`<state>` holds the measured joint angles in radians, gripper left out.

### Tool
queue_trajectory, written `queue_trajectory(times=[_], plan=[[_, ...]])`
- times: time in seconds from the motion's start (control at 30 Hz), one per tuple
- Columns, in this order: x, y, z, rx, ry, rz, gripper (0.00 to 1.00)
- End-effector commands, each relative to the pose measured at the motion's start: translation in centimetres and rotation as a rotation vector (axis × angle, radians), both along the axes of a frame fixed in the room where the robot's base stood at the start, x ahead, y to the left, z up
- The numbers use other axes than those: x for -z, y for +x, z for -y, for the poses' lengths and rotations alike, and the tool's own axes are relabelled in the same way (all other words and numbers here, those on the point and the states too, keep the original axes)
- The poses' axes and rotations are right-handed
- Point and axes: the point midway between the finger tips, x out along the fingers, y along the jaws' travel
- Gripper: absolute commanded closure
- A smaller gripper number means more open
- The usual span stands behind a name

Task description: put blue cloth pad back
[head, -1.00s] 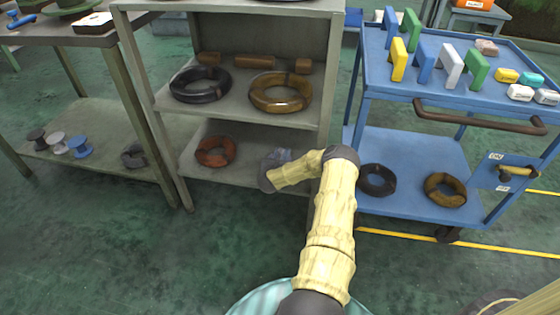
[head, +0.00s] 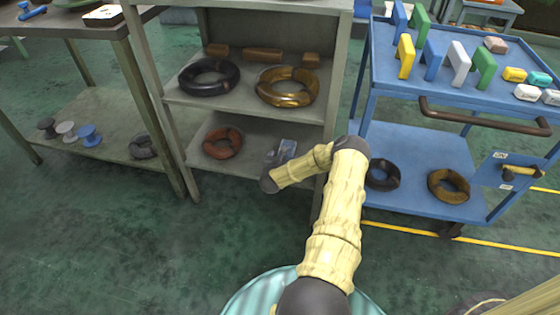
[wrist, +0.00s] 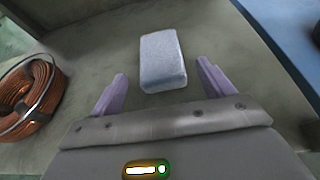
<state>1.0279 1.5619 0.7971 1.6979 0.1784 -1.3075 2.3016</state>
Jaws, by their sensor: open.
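The blue cloth pad (wrist: 162,62) is a pale blue-grey block lying flat on the lower shelf of the grey rack. In the head view the pad (head: 287,149) shows just beyond my gripper (head: 276,163), right of the reddish coil. In the wrist view my gripper (wrist: 161,78) is open, its two lilac fingers spread left and right of the pad's near end. Gaps show between the pad and both fingers. The gripper holds nothing.
A copper coil (wrist: 28,97) lies left of the gripper on the same shelf (head: 190,157). The upper shelf bears a black ring (head: 209,66) and a brown ring (head: 268,97). A blue cart (head: 425,150) stands close on the right.

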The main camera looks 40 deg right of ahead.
Motion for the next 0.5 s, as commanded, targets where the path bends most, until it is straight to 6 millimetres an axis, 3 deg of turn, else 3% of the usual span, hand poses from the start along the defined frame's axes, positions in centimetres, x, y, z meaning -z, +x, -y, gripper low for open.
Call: queue_trajectory(times=[0.3, 0.5], plan=[[-2.4, -3.5, -4.1, -0.001, 0.002, -0.001, 0.2], [-2.7, -4.2, -4.8, 0.001, 0.0, 0.0, 0.2]])
